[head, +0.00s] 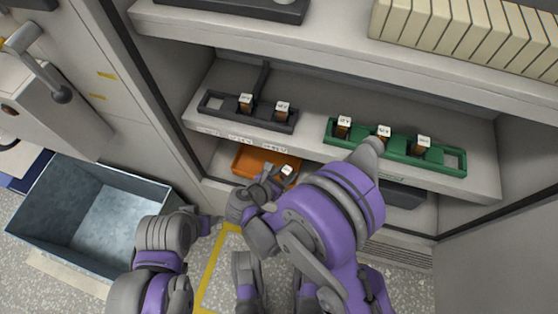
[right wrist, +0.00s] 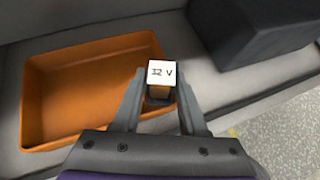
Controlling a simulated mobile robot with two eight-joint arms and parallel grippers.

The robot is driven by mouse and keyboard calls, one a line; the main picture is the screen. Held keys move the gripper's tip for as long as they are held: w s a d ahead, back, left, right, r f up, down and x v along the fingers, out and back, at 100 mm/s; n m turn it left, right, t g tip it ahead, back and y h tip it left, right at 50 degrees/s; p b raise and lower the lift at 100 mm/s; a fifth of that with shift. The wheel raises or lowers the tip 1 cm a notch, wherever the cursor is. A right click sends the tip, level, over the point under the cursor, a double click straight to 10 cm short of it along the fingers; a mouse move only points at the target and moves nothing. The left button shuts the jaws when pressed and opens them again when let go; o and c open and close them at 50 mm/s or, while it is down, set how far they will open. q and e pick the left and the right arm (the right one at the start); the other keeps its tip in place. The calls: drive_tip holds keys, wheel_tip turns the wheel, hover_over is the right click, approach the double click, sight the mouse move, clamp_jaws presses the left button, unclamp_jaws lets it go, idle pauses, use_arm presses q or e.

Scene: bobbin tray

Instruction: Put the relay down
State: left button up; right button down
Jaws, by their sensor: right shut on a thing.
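The relay (right wrist: 157,73) has a white top with a printed voltage label ending in V and a brownish body. My right gripper (right wrist: 160,90) is shut on it, one finger on each side. In the right wrist view the relay overlaps the right edge of an orange tray (right wrist: 75,52). I cannot tell whether it touches the tray. In the head view the relay (head: 287,170) shows at the right end of the orange tray (head: 240,166) on the low shelf, beside my right gripper (head: 277,179). My left gripper (head: 207,222) is low at left, away from the shelves; its fingers are unclear.
Above, a shelf carries a black rack (head: 220,115) with two relays and a green rack (head: 455,161) with three. A dark block (right wrist: 255,30) stands right of the orange tray. An open grey-blue bin (head: 35,225) is on the floor at left. Shelf edges overhang the low shelf.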

sight(280, 162)
drive_tip(key=w, duration=0.1)
drive_tip(key=w+f, duration=0.1)
drive_tip(key=w, duration=0.1)
drive_tip(key=shift+a+f, duration=0.35)
drive_tip(key=shift+a, duration=0.05)
drive_tip(key=w+f, duration=0.1)
drive_tip(key=w+a+f+b, duration=0.1)
drive_tip(key=w, duration=0.1)
drive_tip(key=shift+w+f, duration=0.25)
drive_tip(key=shift+f, duration=0.05)
drive_tip(key=shift+r, duration=0.1)
drive_tip(key=shift+f+b, duration=0.25)
drive_tip(key=shift+b, duration=0.15)
drive_tip(key=shift+c, duration=2.2)
unclamp_jaws()
drive_tip(key=shift+r, duration=0.1)
